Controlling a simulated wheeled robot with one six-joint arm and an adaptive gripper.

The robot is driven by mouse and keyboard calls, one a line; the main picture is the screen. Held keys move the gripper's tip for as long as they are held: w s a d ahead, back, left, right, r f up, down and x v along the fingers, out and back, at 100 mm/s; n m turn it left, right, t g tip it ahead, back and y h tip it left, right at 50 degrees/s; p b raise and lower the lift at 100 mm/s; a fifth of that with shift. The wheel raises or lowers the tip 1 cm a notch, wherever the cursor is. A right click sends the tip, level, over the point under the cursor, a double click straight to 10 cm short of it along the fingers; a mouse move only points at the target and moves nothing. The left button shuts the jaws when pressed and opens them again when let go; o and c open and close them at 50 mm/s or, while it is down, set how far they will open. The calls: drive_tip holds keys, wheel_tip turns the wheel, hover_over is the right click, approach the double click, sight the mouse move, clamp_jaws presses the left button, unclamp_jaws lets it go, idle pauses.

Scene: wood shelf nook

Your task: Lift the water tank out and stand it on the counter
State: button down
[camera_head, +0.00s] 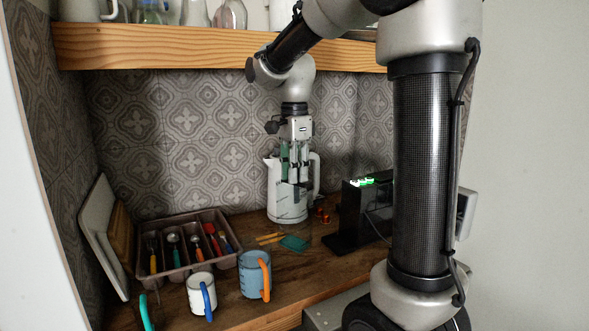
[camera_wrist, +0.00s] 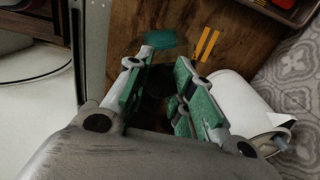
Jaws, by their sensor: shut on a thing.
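My gripper (camera_head: 295,168) points straight down in front of the white jug at the back of the counter. Its green-padded fingers also show in the wrist view (camera_wrist: 165,92), closed on the water tank. The tank (camera_head: 290,206) seems clear and is hard to make out against the jug; in the wrist view a dark patch (camera_wrist: 156,82) shows between the fingers. I cannot tell whether its base touches the counter. The black coffee machine (camera_head: 360,215), with green lights on top, stands to the right, partly hidden by my arm.
The white jug (camera_head: 273,172) stands close behind my gripper. A teal square (camera_head: 294,243) and yellow pencils (camera_head: 269,238) lie in front. A cutlery tray (camera_head: 187,219), a white mug (camera_head: 200,290) and a blue-grey mug (camera_head: 250,276) are left. A wooden shelf (camera_head: 200,47) runs above.

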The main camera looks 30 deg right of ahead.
drive_tip(key=shift+f, duration=2.2)
drive_tip(key=c, duration=1.1)
unclamp_jaws()
drive_tip(key=shift+c, duration=0.2)
wheel_tip(320, 180, up, 12)
drive_tip(key=shift+s, duration=0.1)
